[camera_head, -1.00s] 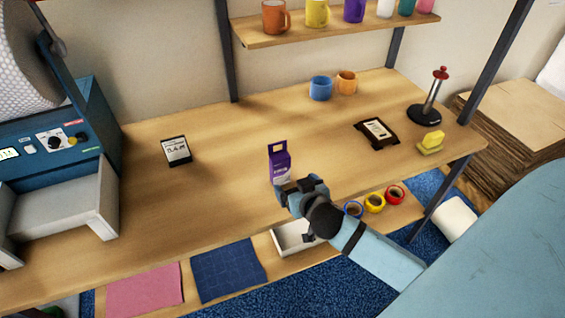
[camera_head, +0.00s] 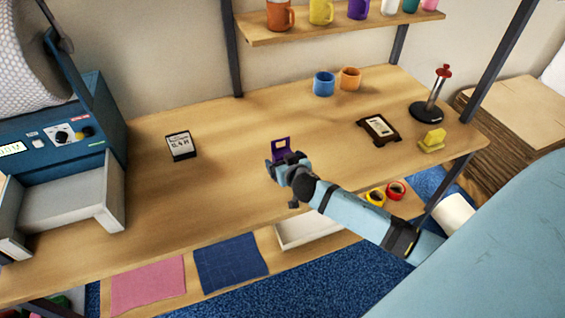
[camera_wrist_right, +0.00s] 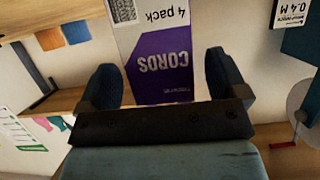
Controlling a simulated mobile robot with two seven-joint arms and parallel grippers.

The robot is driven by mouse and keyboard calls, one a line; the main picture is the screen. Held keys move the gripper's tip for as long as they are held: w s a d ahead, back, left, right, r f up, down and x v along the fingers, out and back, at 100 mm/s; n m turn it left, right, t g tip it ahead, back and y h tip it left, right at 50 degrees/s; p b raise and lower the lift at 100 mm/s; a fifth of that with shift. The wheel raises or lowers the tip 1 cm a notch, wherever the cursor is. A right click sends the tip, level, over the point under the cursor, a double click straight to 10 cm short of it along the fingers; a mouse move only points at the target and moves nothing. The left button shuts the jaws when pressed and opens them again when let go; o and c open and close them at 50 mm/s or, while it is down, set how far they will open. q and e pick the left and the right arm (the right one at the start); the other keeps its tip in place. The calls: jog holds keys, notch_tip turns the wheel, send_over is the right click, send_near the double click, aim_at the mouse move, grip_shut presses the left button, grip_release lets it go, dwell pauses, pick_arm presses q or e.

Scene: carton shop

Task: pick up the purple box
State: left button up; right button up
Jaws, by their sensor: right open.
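The purple box (camera_head: 281,145) stands on the wooden table near its front middle. In the head view my right gripper (camera_head: 283,163) covers most of it, and only its top part shows. In the right wrist view the purple and white box (camera_wrist_right: 160,62) with printed lettering appears upside down, between the two dark fingers of my right gripper (camera_wrist_right: 166,80). The fingers are open, one on each side of the box, with a gap to it on both sides. My left gripper is not in view.
A small display (camera_head: 180,145) stands left of the box. Blue (camera_head: 324,84) and orange (camera_head: 350,78) mugs stand behind, and a dark framed piece (camera_head: 380,130) lies to the right. A blue machine (camera_head: 60,150) fills the left end. The table around the box is clear.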

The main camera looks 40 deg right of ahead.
aim_at(283, 152)
jog(key=shift+x, duration=0.9)
jog(key=shift+c, duration=0.4)
jog(key=c, duration=1)
jog(key=shift+o, duration=0.2)
notch_tip(283, 152, up, 20)
jog(key=shift+b, duration=0.3)
